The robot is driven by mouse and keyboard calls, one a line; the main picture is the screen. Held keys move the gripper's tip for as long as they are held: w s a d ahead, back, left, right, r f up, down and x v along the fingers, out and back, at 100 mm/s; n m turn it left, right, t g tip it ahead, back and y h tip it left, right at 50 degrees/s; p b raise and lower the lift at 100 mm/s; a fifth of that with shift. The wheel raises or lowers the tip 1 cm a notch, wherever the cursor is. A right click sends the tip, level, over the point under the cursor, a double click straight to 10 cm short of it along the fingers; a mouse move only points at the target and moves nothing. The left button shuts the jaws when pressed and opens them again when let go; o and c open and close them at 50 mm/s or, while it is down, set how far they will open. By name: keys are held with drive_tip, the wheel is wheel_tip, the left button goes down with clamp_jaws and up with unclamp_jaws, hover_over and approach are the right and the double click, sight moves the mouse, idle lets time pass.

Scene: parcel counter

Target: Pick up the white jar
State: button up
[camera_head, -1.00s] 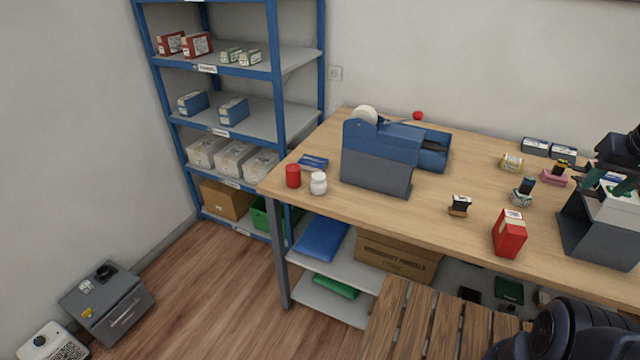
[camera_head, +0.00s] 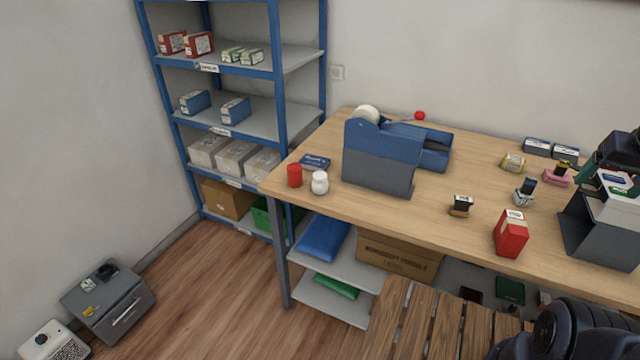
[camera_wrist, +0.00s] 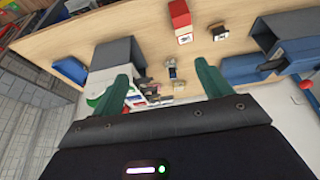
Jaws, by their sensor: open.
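The white jar (camera_head: 320,183) stands upright near the left front corner of the wooden counter, right beside a red can (camera_head: 294,175). My gripper is at the far right of the head view, partly cut off, above the grey bin and far from the jar. In the wrist view the two green fingers of my gripper (camera_wrist: 166,78) are spread apart with nothing held between them. The jar cannot be made out in the wrist view.
A blue-grey tape dispenser (camera_head: 381,158) stands right of the jar, and a small blue box (camera_head: 314,162) lies behind it. A red box (camera_head: 510,233), a stamp (camera_head: 461,206) and a grey bin (camera_head: 598,229) stand farther right. A wooden slatted surface (camera_head: 425,320) is in front.

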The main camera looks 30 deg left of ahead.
wheel_tip(320, 180, up, 5)
drive_tip(key=w+a+r+n+g, duration=0.1)
drive_tip(key=w+a+r+n, duration=0.2)
drive_tip(key=w+a, duration=0.45)
drive_tip(key=w+a+r+n+g, duration=0.1)
drive_tip(key=w+a+r+n, duration=0.3)
drive_tip(key=w+a, duration=0.3)
drive_tip(key=n+g, duration=0.3)
drive_tip(key=n, duration=1)
hover_over(322, 176)
wheel_tip(322, 176, down, 32)
drive_tip(key=shift+f, duration=0.15)
wheel_tip(322, 176, down, 6)
drive_tip(key=shift+w+a+f, duration=0.1)
drive_tip(key=shift+a+f, duration=0.1)
drive_tip(key=shift+f, duration=1.1)
drive_tip(key=shift+w+a+f, duration=0.1)
drive_tip(key=shift+a+f, duration=0.05)
drive_tip(key=shift+f, duration=1.15)
